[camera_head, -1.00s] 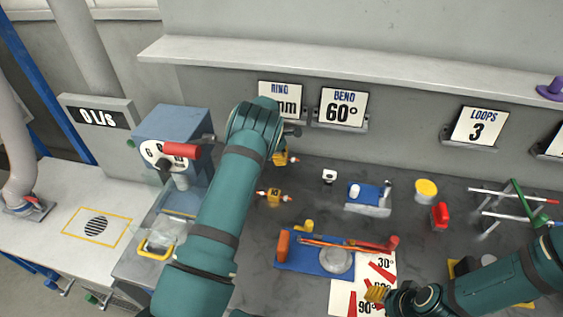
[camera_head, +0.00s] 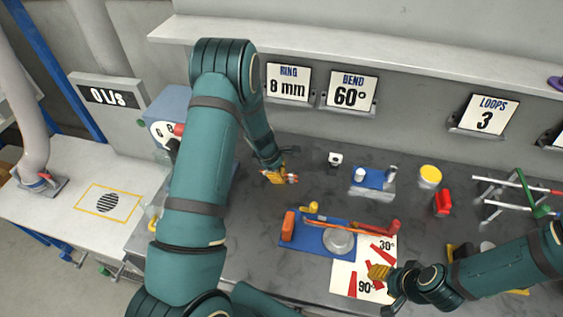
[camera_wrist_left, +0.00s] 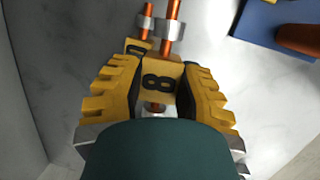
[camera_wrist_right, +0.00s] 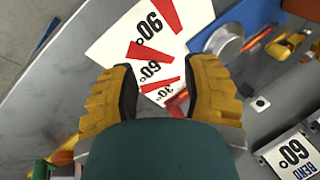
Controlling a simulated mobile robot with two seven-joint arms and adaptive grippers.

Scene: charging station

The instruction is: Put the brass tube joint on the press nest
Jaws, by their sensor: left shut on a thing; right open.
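A brass block marked 8 (camera_wrist_left: 158,85), which I take for the brass tube joint, sits between the fingers of my left gripper (camera_head: 274,177). The left wrist view shows the fingers shut on its sides. Another brass block (camera_wrist_left: 138,46), partly hidden, shows just beyond it, along with copper tubes (camera_wrist_left: 173,10) and silver nuts. The blue press (camera_head: 168,104) stands at the left, mostly behind my left arm; its nest is hidden. My right gripper (camera_head: 380,272) is open and empty above the angle card (camera_wrist_right: 150,45).
A blue bending board (camera_head: 300,238) with a round silver disc lies mid-bench. A blue block fixture (camera_head: 372,180), yellow-topped pot (camera_head: 429,176), red item (camera_head: 443,203) and tube rack (camera_head: 515,190) stand to the right. Signs read ring 8 mm and bend 60°.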

